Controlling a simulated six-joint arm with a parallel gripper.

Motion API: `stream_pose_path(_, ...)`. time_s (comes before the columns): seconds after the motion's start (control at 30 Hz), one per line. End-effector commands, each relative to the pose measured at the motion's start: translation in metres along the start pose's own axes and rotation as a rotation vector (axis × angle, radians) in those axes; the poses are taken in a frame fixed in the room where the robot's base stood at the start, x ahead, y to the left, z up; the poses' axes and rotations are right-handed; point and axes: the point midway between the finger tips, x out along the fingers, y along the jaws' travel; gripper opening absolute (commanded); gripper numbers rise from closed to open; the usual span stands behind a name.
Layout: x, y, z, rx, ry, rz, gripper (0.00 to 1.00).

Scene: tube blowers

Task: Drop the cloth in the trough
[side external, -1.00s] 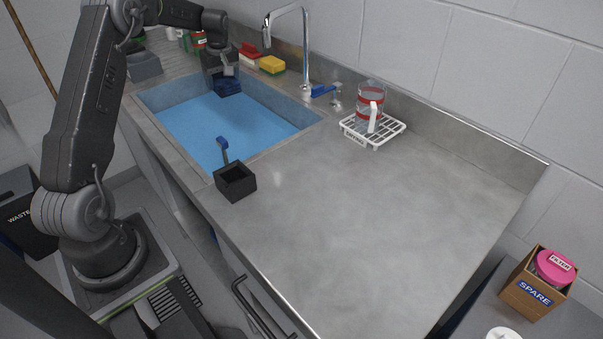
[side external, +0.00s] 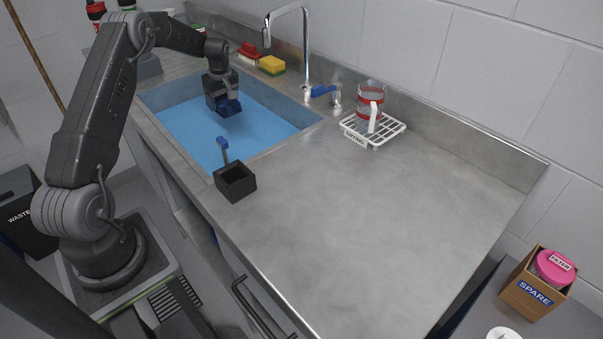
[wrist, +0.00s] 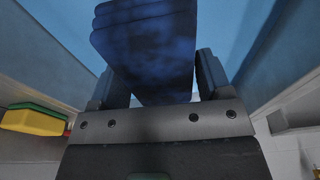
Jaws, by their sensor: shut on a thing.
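The cloth (side external: 231,108) is a dark blue folded piece. My gripper (side external: 222,98) is shut on it and holds it over the sunken trough (side external: 180,120) in the counter, which has a bright blue inside. In the wrist view the cloth (wrist: 150,45) fills the upper middle, between my gripper's two fingers (wrist: 160,88), with blue behind it. The cloth looks clear of the trough's floor, but its exact height is hard to tell. My gripper hides part of the trough's far side.
A faucet (side external: 304,60) stands behind the trough, with a yellow-green sponge (side external: 272,65) and a red brush (side external: 249,51) to its left. A black holder with a blue handle (side external: 235,182) sits at the front rim. A white rack (side external: 380,131) holds a jug (side external: 370,97). The right counter is clear.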

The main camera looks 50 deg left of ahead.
Motion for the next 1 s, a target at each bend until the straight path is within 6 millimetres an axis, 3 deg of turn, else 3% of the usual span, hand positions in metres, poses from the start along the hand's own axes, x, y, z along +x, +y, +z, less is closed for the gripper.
stream_pose_path(0.17, 0.000, 0.000, 0.000, 0.000, 0.000, 0.000, 0.45)
stream_pose_path(0.2, 0.000, 0.000, 0.000, 0.000, 0.000, 0.000, 0.73)
stream_pose_path(0.47, 0.000, 0.000, 0.000, 0.000, 0.000, 0.000, 0.98)
stream_pose_path(0.77, -0.003, 0.000, 0.000, 0.000, 0.000, 0.000, 1.00)
stream_pose_path(1.0, -0.038, 0.001, 0.000, 0.000, 0.002, 0.004, 1.00)
